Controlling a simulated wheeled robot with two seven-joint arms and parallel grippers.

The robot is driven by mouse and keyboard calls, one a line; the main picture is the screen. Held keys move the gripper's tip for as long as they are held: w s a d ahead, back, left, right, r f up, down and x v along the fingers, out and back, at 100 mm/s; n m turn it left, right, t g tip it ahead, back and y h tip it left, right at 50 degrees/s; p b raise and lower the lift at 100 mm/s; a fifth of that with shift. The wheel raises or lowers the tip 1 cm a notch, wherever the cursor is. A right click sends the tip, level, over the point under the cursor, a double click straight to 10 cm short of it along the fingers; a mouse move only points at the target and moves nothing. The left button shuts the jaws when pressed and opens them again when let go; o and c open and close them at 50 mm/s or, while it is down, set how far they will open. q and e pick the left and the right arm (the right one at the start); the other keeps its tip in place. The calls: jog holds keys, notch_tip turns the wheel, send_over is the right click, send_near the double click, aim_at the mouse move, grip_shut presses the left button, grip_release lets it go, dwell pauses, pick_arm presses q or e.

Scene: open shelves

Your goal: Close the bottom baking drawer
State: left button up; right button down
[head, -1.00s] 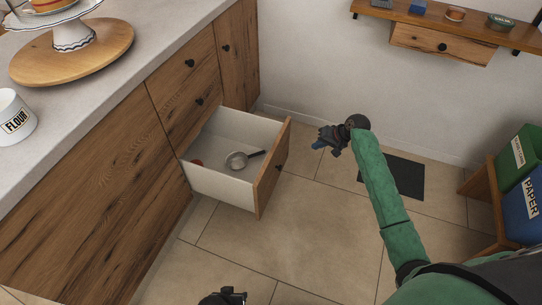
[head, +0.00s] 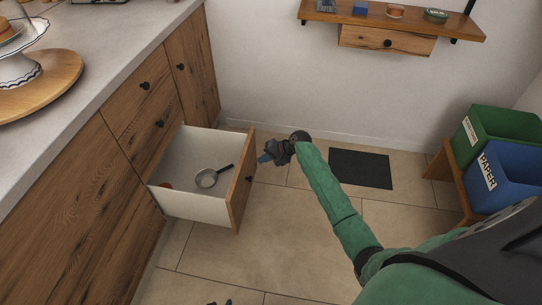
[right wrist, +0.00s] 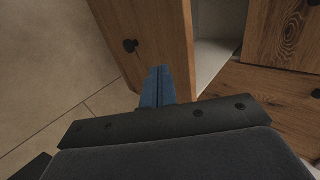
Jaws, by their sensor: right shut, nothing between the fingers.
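The bottom drawer (head: 241,195) stands pulled well out of the wooden cabinet, with white inner walls and a wooden front with a dark knob. The drawer front also shows in the right wrist view (right wrist: 165,30), with its knob on it. Inside lie a small pan or strainer (head: 207,179) and a reddish thing (head: 166,186). My right gripper (head: 264,158) is shut and empty, just outside the drawer front near its far end. Its blue fingers (right wrist: 158,84) point at the front; contact cannot be told. Only dark tips of my left gripper (head: 220,302) show at the bottom edge.
The counter (head: 90,60) with a cake stand (head: 18,65) runs along the left. A wall shelf (head: 390,22) hangs at the back. Green (head: 497,135) and blue (head: 510,175) bins stand at right.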

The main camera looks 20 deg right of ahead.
aim_at(244, 162)
jog(key=w+a, duration=0.1)
jog(key=w+a+f, duration=0.1)
jog(key=a, duration=0.2)
jog(key=shift+w+a+f, duration=0.1)
jog(key=shift+w+f, duration=0.15)
jog(key=shift+w, duration=0.15)
pick_arm(q)
jog(key=shift+r, duration=0.5)
pick_arm(e)
jog(key=shift+w+a, duration=0.15)
jog(key=shift+a, duration=0.05)
